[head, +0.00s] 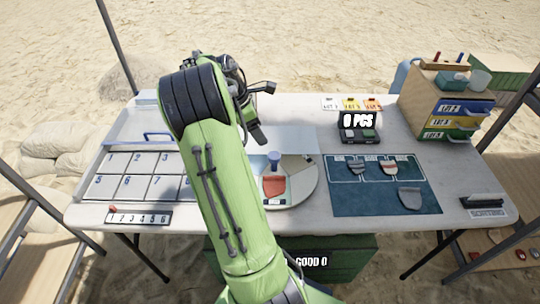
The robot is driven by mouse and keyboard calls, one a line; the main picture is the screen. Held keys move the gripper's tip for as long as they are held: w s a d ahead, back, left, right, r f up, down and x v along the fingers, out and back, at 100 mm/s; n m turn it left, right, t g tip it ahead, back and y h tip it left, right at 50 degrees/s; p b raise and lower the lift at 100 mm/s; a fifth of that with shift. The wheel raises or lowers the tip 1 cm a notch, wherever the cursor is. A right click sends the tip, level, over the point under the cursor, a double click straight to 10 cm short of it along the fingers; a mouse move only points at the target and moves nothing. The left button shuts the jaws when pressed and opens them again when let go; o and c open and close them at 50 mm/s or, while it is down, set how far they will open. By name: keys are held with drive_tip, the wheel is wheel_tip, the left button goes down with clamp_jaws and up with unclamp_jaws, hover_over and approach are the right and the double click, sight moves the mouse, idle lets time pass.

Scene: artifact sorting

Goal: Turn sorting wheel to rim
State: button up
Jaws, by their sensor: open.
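The sorting wheel (300,197) is a pale round disc on the middle of the table, partly hidden on its left by my green arm. A reddish-orange sherd (274,187) lies in one section of it, with a small label below. A light-blue knob or post (274,157) stands near the wheel's centre. My gripper (264,114) is open, above the table behind the wheel and apart from it. Nothing shows between its fingers. Which section of the wheel is marked rim is too small to read.
A blue mat (345,200) with several sherds lies right of the wheel. A black counter box (358,134) and coloured cards (351,103) stand behind it. A drawer cabinet (424,97) is back right. A numbered tray (113,163) fills the left. A dark brush (482,200) lies front right.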

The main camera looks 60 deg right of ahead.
sight(274, 155)
drive_tip(key=b+x, duration=0.4)
drive_tip(key=x, duration=0.8)
drive_tip(key=shift+c, duration=0.2)
clamp_jaws()
